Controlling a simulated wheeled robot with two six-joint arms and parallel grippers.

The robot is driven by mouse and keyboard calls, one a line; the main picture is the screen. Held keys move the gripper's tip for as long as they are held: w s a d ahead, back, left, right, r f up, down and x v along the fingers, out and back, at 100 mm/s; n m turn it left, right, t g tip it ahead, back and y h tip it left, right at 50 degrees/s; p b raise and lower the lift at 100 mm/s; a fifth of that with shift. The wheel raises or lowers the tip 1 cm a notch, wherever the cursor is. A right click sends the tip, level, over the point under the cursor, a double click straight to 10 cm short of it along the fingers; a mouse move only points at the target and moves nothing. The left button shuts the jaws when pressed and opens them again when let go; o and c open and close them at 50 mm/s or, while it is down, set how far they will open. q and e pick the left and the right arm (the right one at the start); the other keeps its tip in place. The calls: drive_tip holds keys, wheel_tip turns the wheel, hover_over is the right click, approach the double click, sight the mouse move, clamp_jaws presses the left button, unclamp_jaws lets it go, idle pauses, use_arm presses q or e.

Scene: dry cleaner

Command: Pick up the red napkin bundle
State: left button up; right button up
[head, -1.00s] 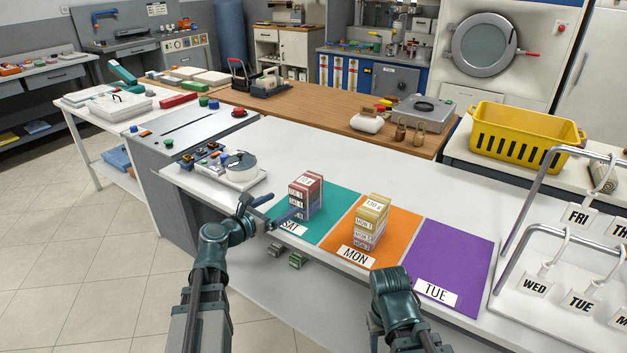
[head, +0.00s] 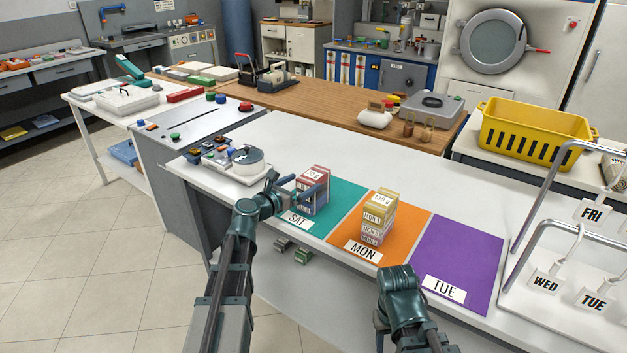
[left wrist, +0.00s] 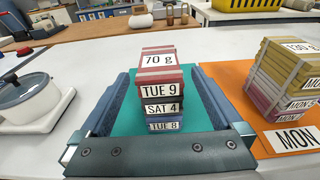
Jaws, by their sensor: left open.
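The red napkin bundle (head: 314,174) tops a small stack on the teal SAT mat (head: 345,197). In the left wrist view the red bundle (left wrist: 160,78) has "70 g" on its top and "TUE 9" on its front. Below it are a "SAT 4" bundle (left wrist: 163,107) and a blue "TUE 8" bundle (left wrist: 163,126). My left gripper (head: 303,187) is open and level, reaching in from the left. Its fingers in the left wrist view (left wrist: 161,71) lie on either side of the stack, with teal showing between. My right arm is low at the front; its jaws are hidden.
A yellowish stack (head: 378,212) with "MON" labels stands on the orange MON mat (head: 400,250), right of the red one. The purple TUE mat (head: 455,255) is bare. A white tray with a round pot (head: 248,160) lies left. A hook rack (head: 575,290) stands far right.

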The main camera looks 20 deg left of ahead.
sight(310, 176)
use_arm(q)
drive_tip(key=x, duration=0.2)
drive_tip(key=b+x, duration=0.1)
drive_tip(key=x, duration=0.2)
drive_tip(key=shift+w+f, duration=0.15)
drive_tip(key=shift+f, duration=0.1)
drive_tip(key=shift+c, duration=0.3)
drive_tip(key=c, duration=1.2)
